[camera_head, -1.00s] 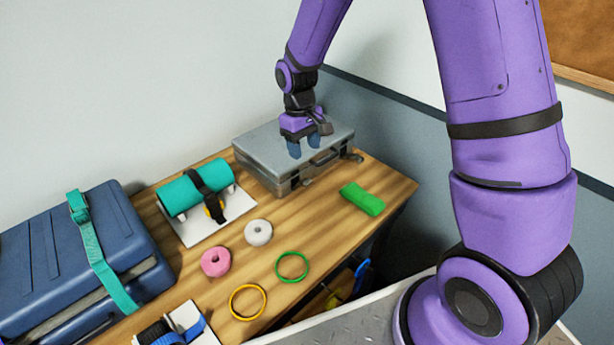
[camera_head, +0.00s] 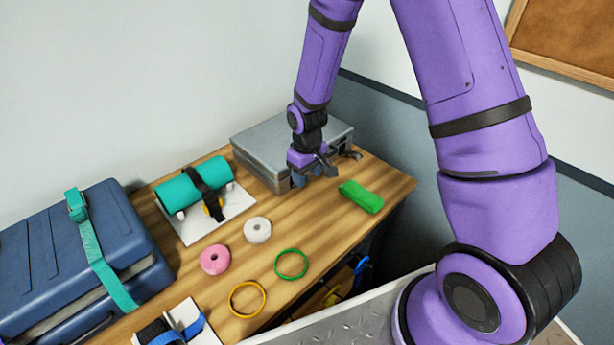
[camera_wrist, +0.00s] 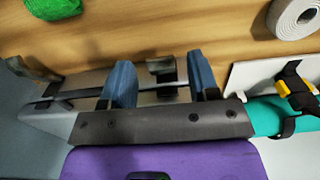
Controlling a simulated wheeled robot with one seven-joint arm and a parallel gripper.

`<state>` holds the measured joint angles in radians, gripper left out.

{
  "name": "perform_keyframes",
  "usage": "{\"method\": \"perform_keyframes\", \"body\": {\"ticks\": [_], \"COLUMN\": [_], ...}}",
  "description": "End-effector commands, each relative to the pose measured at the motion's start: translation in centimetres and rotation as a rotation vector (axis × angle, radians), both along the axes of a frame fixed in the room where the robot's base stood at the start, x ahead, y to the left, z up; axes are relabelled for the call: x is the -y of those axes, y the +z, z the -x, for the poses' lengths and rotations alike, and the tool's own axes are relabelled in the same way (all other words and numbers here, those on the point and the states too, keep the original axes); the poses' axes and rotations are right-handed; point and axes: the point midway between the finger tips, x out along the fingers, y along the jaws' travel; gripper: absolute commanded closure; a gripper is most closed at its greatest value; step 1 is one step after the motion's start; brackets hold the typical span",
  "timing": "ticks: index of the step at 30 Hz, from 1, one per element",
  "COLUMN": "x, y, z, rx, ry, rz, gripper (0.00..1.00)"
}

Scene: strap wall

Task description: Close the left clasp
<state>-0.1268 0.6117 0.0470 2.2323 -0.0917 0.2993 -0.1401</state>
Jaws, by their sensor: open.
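A grey metal case (camera_head: 262,142) lies on the table against the wall, its lid down. My gripper (camera_head: 308,178) is at the case's front edge, pointing down, with its blue fingers apart and nothing gripped. In the wrist view, turned about, the left clasp (camera_wrist: 162,70) is a dark metal piece standing out from the case front, between my two fingers and apart from both. The right clasp (camera_wrist: 53,88) also stands out, left of my fingers there; in the head view it shows right of my gripper (camera_head: 352,155). My gripper hides the left clasp in the head view.
A teal roll (camera_head: 190,185) on a white board stands to the left. Bare wood lies in front of the case.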

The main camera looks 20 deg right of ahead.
Motion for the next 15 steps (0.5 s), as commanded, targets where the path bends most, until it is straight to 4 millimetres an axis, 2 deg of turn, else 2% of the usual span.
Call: {"method": "perform_keyframes", "body": {"ticks": [4,13,14,15], "x": [-0.01,-0.01,-0.01,-0.01], "y": [-0.91,-1.08,-1.08,-1.08], "z": [0.01,-0.01,0.00,-0.01], "rx": [-0.001,0.000,0.000,0.000], "ry": [0.000,0.000,0.000,0.000], "rz": [0.000,0.000,0.000,0.000], "gripper": [0.45,0.45,0.47,0.56]}}
